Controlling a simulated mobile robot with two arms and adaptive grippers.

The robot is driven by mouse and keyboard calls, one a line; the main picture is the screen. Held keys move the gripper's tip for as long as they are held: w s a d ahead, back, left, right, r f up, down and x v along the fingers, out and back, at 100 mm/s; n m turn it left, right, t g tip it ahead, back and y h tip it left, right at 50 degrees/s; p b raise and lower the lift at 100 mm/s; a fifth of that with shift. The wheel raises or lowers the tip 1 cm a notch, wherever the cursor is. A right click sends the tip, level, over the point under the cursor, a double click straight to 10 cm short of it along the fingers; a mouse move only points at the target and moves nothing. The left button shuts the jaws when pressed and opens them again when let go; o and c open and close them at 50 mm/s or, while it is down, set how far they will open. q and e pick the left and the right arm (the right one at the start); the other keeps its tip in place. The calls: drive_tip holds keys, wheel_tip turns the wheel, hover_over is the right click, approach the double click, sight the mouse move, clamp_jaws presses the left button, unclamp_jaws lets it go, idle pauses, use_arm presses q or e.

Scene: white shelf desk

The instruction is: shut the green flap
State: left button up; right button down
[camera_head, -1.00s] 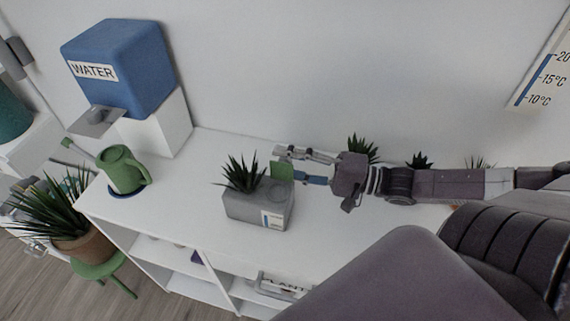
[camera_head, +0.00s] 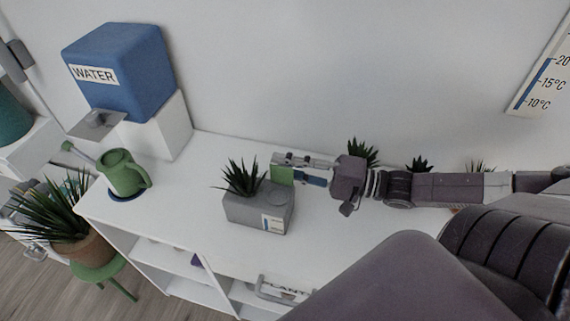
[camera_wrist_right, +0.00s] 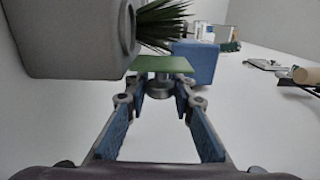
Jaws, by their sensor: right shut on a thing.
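The green flap (camera_head: 283,175) stands up at the back right edge of the grey planter box (camera_head: 248,212), raised off its top. A round cap (camera_head: 279,198) lies on the box's top in front of it. My right gripper (camera_head: 297,172) comes in from the right and is shut on the flap. In the right wrist view the flap (camera_wrist_right: 163,64) shows as a green plate at the fingertips (camera_wrist_right: 160,82), with the planter (camera_wrist_right: 75,35) at upper left. My left gripper is not in view.
A spiky plant (camera_head: 243,177) grows from the left part of the planter. Small plants (camera_head: 362,152) stand behind my right arm. A green watering can (camera_head: 122,174) and a blue water tank (camera_head: 120,72) are at the left. The white desk top (camera_head: 185,190) is clear between.

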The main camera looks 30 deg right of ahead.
sight(279, 197)
drive_tip(key=shift+r+n+p, duration=0.3)
drive_tip(key=shift+n+p, duration=0.1)
drive_tip(key=shift+p, duration=0.1)
drive_tip(key=n+p, duration=0.2)
drive_tip(key=s+a+n+p, duration=0.1)
drive_tip(key=n+p, duration=0.1)
drive_tip(key=r+n+p, duration=0.1)
drive_tip(key=p, duration=0.1)
drive_tip(key=shift+s+a+n, duration=0.2)
drive_tip(key=shift+a+n, duration=0.1)
drive_tip(key=shift+n, duration=0.1)
drive_tip(key=n+p, duration=0.2)
drive_tip(key=shift+s+a+n, duration=0.3)
drive_tip(key=shift+a+n, duration=0.05)
drive_tip(key=shift+n, duration=0.05)
drive_tip(key=n+p, duration=0.1)
drive_tip(key=n, duration=0.2)
drive_tip(key=s+a+n+p, duration=0.1)
drive_tip(key=shift+a+f+p, duration=0.1)
drive_tip(key=shift+f+p, duration=0.15)
drive_tip(key=shift+p, duration=0.05)
drive_tip(key=shift+s+a+f+n+p, duration=0.15)
drive_tip(key=shift+n, duration=0.6)
drive_tip(key=shift+s+a+f+n+p, duration=0.15)
drive_tip(key=shift+a+f+n+p, duration=0.05)
drive_tip(key=shift+n, duration=0.6)
drive_tip(key=shift+s+a+f+n+p, duration=0.15)
drive_tip(key=shift+n, duration=0.6)
drive_tip(key=shift+f, duration=0.1)
